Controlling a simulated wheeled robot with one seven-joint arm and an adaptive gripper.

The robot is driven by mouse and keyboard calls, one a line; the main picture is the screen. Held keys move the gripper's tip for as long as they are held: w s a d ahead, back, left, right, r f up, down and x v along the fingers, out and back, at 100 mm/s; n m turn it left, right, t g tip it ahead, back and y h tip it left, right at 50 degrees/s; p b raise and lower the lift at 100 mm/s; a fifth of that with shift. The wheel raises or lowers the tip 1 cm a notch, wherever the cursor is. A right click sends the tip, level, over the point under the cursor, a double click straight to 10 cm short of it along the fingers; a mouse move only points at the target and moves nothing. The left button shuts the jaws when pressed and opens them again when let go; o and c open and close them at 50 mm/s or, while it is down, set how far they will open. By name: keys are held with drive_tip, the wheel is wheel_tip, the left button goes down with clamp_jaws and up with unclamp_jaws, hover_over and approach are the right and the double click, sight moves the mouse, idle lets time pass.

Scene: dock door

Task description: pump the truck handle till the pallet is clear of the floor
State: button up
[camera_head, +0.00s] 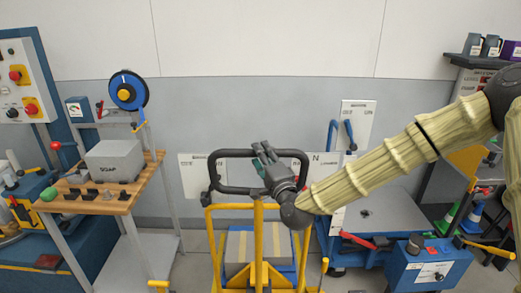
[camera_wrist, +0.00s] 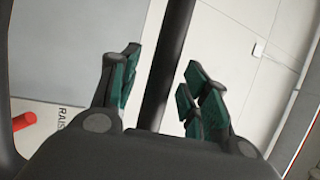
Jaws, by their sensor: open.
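The truck handle (camera_head: 214,172) is a black upright loop above the yellow truck frame (camera_head: 259,245) in the head view. In the wrist view a black handle bar (camera_wrist: 172,60) runs between the fingers of my gripper (camera_wrist: 160,75), with gaps on both sides. The gripper is open. A boxed load (camera_head: 236,245) shows behind the yellow frame; the pallet and its height above the floor are hidden.
A wooden-topped bench (camera_head: 130,197) with a grey box (camera_head: 115,160) stands at left. A blue cart (camera_head: 390,215) and a blue box (camera_head: 425,268) stand at right. In the wrist view a red rod (camera_wrist: 24,121) lies at left, beside partly hidden lettering.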

drive_tip(key=shift+x, duration=0.85)
clamp_jaws()
drive_tip(key=shift+f, duration=0.1)
